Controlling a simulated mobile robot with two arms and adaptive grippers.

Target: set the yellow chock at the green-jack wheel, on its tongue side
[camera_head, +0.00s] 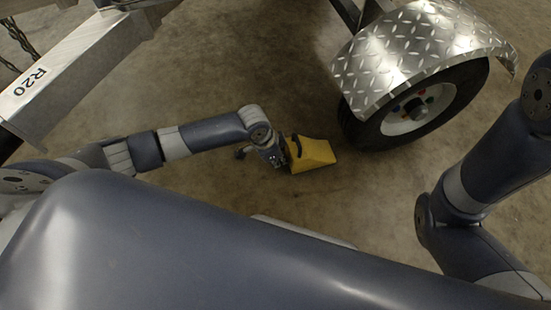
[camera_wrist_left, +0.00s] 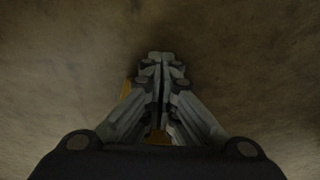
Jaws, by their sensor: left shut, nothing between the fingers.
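The yellow chock (camera_head: 316,154), a wedge with a black part on its left side, lies on the floor to the lower left of a wheel (camera_head: 412,112). A small gap seems to show between chock and tyre. My left gripper (camera_head: 284,158) is at the chock's left end. In the left wrist view, its fingers (camera_wrist_left: 160,62) are shut together with nothing between them. Bits of yellow (camera_wrist_left: 125,92) show behind the fingers there; most of the chock is hidden. My right gripper is out of view. No green jack is visible.
A diamond-plate fender (camera_head: 410,50) covers the wheel's top. An aluminium trailer beam marked R20 (camera_head: 75,75) stands at the upper left, with chains (camera_head: 18,38) beyond it. Concrete floor (camera_head: 220,70) is clear between the beam and the wheel.

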